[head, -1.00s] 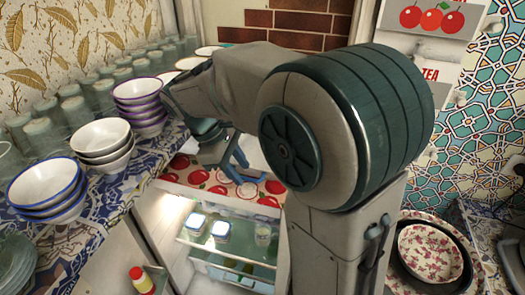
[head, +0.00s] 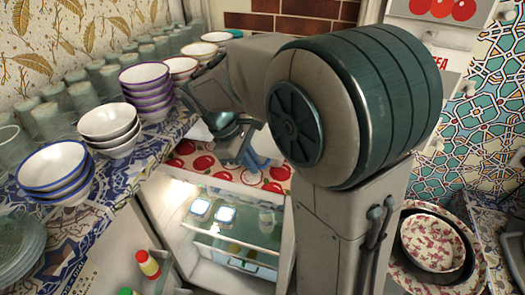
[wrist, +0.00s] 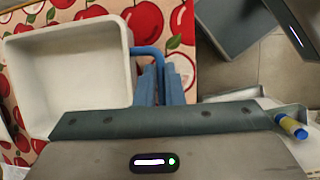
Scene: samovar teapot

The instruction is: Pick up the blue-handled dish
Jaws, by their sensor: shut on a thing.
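The blue-handled dish (wrist: 70,75) is a white rectangular dish, seen at the left of the wrist view. Its blue handle (wrist: 149,51) loops out from the right side of the dish. My gripper (wrist: 161,78) has its blue fingers close together at the handle, and they are shut on it. The dish is over the cherry-patterned cloth; I cannot tell whether it touches it. In the head view my arm hides most of the dish, and my gripper (head: 244,155) shows above the cloth.
The cherry cloth (head: 272,184) lies on top of an open, lit fridge (head: 215,220). Stacked bowls (head: 147,90) and glasses crowd the counter on the left. A patterned bowl (head: 432,243) sits at the right. A red-yellow bottle (head: 148,264) stands in the fridge door.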

